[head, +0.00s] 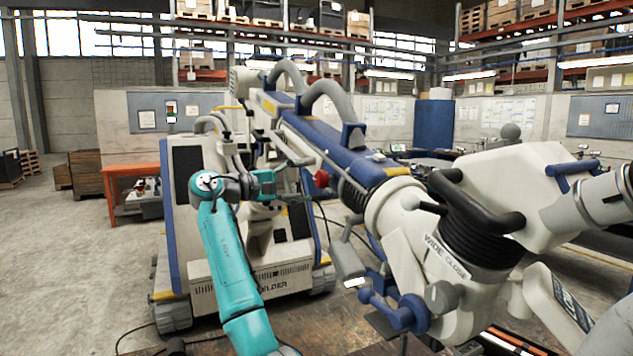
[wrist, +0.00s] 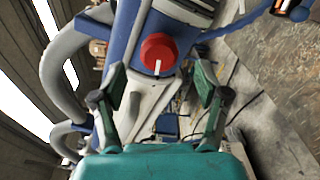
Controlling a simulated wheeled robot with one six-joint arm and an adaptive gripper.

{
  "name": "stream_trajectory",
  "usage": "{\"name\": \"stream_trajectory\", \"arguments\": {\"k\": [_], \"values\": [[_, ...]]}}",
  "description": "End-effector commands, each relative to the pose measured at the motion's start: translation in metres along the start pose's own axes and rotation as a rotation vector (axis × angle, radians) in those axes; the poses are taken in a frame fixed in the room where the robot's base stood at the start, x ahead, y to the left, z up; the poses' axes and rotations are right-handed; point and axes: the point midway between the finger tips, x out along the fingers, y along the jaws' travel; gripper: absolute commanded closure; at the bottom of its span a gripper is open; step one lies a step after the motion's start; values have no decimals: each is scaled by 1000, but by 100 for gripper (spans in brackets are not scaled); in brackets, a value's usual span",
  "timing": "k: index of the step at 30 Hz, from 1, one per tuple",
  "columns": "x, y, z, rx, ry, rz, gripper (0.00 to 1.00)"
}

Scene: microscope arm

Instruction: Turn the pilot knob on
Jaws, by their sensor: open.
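The red pilot knob (wrist: 158,53) sits on the blue and white microscope arm in the wrist view, with a white pointer line towards the bottom of the picture. In the head view the red knob (head: 321,178) shows on the underside of the long blue and white arm (head: 330,143). My gripper (wrist: 165,84) is open, its two green fingers spread left and right, with nothing between them. The knob appears beyond the fingertips, near the middle of the gap; I see no contact. In the head view my gripper (head: 296,181) is just left of the knob.
Grey curved handles (head: 333,97) rise above the microscope arm. The large optics head (head: 470,215) fills the right side. The wheeled base cabinet (head: 255,275) stands behind my arm. An orange table (head: 130,172) is at the left; open floor lies at the lower left.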

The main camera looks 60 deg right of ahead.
Motion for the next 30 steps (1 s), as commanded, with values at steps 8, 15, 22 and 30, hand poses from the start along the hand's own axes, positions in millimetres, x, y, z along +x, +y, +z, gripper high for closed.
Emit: {"name": "stream_trajectory", "arguments": {"k": [8,15,22,30], "values": [[-49,0,0,-1,1,0,26],[-64,0,0,-1,0,0,26],[-65,0,0,0,-1,0,26],[-64,0,0,-1,-1,0,26]]}}
